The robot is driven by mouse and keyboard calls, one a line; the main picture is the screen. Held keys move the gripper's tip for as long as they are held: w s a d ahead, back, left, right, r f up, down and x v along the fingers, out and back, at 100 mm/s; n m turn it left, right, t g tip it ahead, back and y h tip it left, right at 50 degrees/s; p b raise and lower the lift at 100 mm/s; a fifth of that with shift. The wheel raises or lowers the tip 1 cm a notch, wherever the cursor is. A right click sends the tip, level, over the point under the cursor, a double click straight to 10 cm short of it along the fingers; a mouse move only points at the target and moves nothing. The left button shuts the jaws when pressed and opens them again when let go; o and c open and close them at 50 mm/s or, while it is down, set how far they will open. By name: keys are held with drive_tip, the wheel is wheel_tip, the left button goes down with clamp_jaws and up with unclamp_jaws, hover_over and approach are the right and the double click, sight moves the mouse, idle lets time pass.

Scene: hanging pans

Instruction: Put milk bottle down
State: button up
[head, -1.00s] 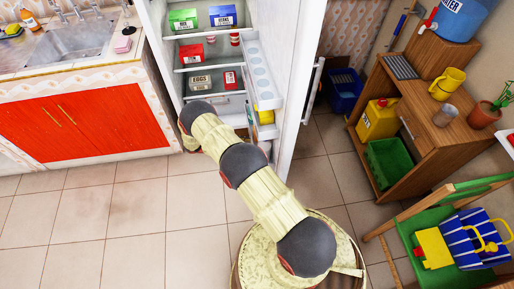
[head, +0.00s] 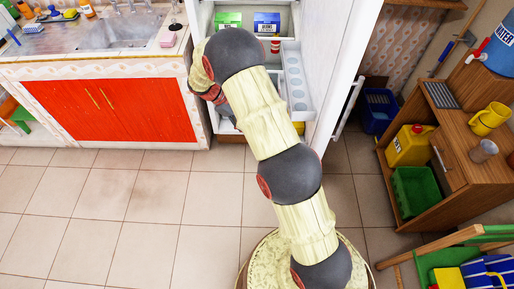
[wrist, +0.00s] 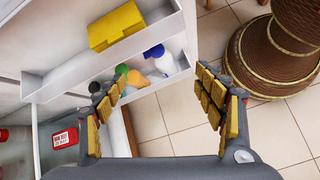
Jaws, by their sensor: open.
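In the wrist view, a white bottle (wrist: 168,64) with a blue cap, which looks like the milk bottle, stands in the lower bin of the fridge door (wrist: 100,75). My gripper (wrist: 160,97) is open, with its yellow-padded fingers wide apart and nothing between them. The bottle is beyond the fingertips and apart from them. In the head view, my arm reaches into the open fridge (head: 345,60) and hides the gripper and much of the shelves.
Orange-topped (wrist: 137,78) and green-topped (wrist: 121,69) items stand beside the bottle. A yellow box (wrist: 116,25) sits in the bin above. A red carton (wrist: 64,138) is on an inner shelf. The tiled floor (head: 120,210) in front of the fridge is clear.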

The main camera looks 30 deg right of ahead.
drive_tip(key=s+a+r+m+t+y, duration=0.1)
drive_tip(key=s+a+r, duration=0.15)
drive_tip(key=r, duration=0.45)
drive_tip(key=s+a+r+m+t+y, duration=0.1)
drive_tip(key=s+a+r+t, duration=0.1)
drive_tip(key=s+r, duration=0.3)
drive_tip(key=s+a+r+m+t+y, duration=0.1)
drive_tip(key=s+a+r+m, duration=0.15)
drive_tip(key=r, duration=0.55)
drive_tip(key=s+a+r+m+t+y, duration=0.1)
drive_tip(key=s+a+r+t+y, duration=0.1)
drive_tip(key=s, duration=0.7)
drive_tip(key=s+a+r+m+t+y, duration=0.2)
drive_tip(key=s+a+r+t, duration=0.2)
drive_tip(key=s, duration=0.6)
wheel_tip(320, 180, up, 2)
drive_tip(key=a, duration=0.2)
drive_tip(key=shift+a+r, duration=0.15)
drive_tip(key=shift+a, duration=0.15)
drive_tip(key=shift+c, duration=0.9)
